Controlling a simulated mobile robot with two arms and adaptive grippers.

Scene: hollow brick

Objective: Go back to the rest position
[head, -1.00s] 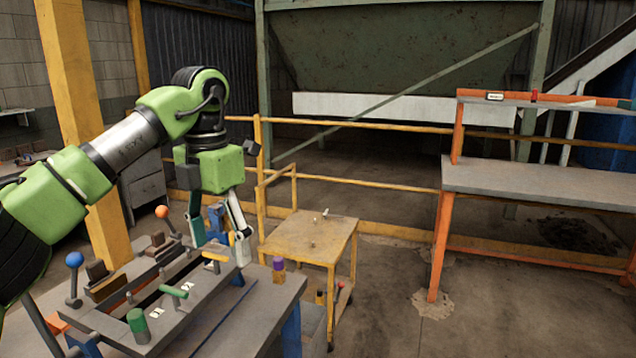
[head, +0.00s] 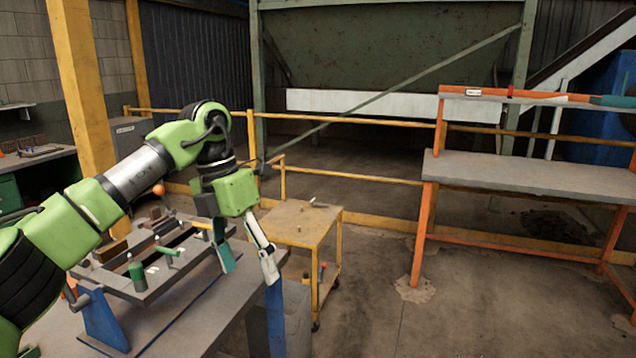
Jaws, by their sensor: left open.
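My left arm comes in from the left, and its left gripper (head: 247,262) hangs with its fingers pointing down at the right end of the grey workbench (head: 188,325). The fingers are spread apart with nothing seen between them. The gripper is beside the grey fixture frame (head: 140,283) on the bench, at its right end. I cannot tell whether a finger touches the frame. The frame carries a green cylinder (head: 137,276), a green-handled clamp and an orange ball knob (head: 158,188). My right gripper is not in view.
A yellow cart (head: 300,222) stands just right of the gripper, with small items on top. An orange-legged grey table (head: 520,178) stands further right. A yellow railing (head: 360,178) runs behind. The floor between cart and table is clear.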

